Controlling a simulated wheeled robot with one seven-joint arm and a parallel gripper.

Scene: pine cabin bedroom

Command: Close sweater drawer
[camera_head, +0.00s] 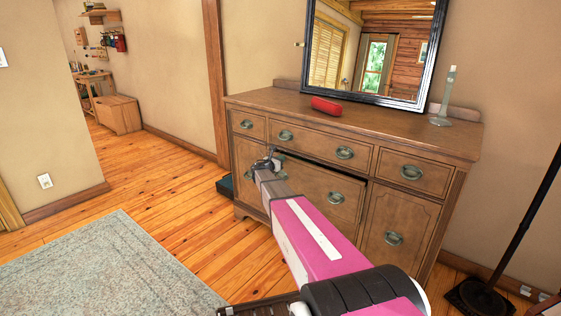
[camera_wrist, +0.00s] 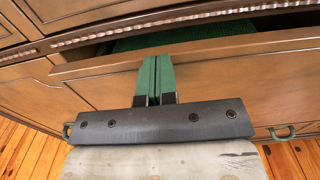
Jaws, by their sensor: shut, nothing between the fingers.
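A wide middle drawer (camera_head: 318,190) of the brown wooden dresser stands partly open. Its front (camera_wrist: 225,75) also shows in the wrist view, with a dark gap above it and green cloth (camera_wrist: 205,32), perhaps the sweater, inside. My gripper (camera_head: 268,160) is at the left part of this drawer front in the head view. In the wrist view my gripper (camera_wrist: 156,62) has its green fingers together and empty, overlapping the drawer's front and top edge. I cannot tell whether they touch it. My arm hides part of the drawer in the head view.
The dresser top (camera_head: 390,135) bears a red cylinder (camera_head: 326,106), a black-framed mirror (camera_head: 372,50) and a pale green candlestick (camera_head: 446,98). A dark lamp stand (camera_head: 490,292) is at the right. Wooden floor and a pale rug (camera_head: 105,265) lie open to the left.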

